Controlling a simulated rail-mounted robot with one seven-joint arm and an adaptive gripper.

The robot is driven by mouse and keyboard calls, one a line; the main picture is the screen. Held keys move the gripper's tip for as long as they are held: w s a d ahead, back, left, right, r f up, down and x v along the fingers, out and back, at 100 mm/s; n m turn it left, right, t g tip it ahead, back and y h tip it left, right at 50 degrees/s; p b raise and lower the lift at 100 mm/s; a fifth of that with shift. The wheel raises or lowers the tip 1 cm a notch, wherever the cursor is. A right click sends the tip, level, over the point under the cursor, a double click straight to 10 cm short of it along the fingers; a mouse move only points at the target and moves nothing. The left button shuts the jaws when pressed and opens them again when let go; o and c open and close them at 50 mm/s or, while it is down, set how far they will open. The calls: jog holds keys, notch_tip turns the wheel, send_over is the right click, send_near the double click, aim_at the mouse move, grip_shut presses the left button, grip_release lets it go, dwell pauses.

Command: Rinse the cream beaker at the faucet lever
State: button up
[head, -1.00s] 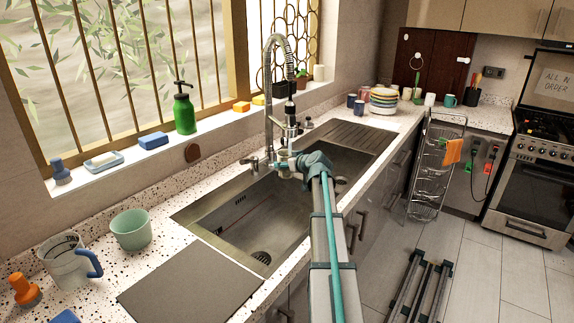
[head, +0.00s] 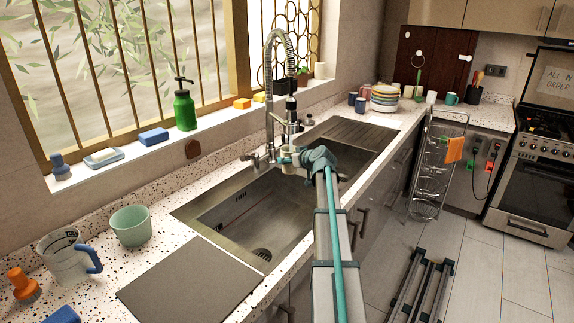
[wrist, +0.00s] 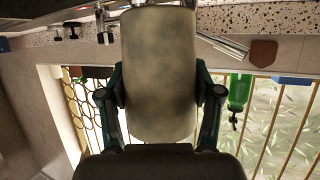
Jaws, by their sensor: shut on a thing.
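The cream beaker (head: 290,158) is held in my gripper (head: 300,157) over the sink, beside the faucet. In the wrist view the cream beaker (wrist: 158,75) fills the middle, with a finger of my gripper (wrist: 161,100) on either side, shut on it. Its surface looks mottled with grey. The tall spring faucet (head: 268,100) stands at the sink's back edge. A metal lever (head: 252,160) sticks out to the left at its base; it also shows in the wrist view (wrist: 222,46), right of the beaker. I see no clear water stream, and the beaker's inside is hidden.
The sink basin (head: 225,222) lies below my arm. A green cup (head: 130,226), a clear measuring jug (head: 66,262) and a dark mat (head: 190,285) are on the near left counter. A green soap bottle (head: 184,108) stands on the sill. Stacked bowls (head: 384,98) are at the back.

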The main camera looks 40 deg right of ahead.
jog(key=shift+a, duration=0.25)
jog(key=shift+a+b, duration=0.35)
jog(key=shift+d+b, duration=0.6)
dwell(0.3)
jog(key=shift+s, duration=0.15)
jog(key=s+b, duration=0.2)
jog(key=s, duration=0.5)
jog(key=shift+s+b, duration=0.35)
dwell(0.7)
jog(key=shift+s+a+r, duration=0.1)
jog(key=shift+s+r, duration=0.05)
dwell(1.1)
jog(key=s+r, duration=0.3)
jog(key=s, duration=0.1)
jog(key=shift+s+r, duration=0.35)
jog(key=shift+r, duration=0.05)
dwell(0.3)
jog(key=shift+a, duration=0.1)
dwell(0.6)
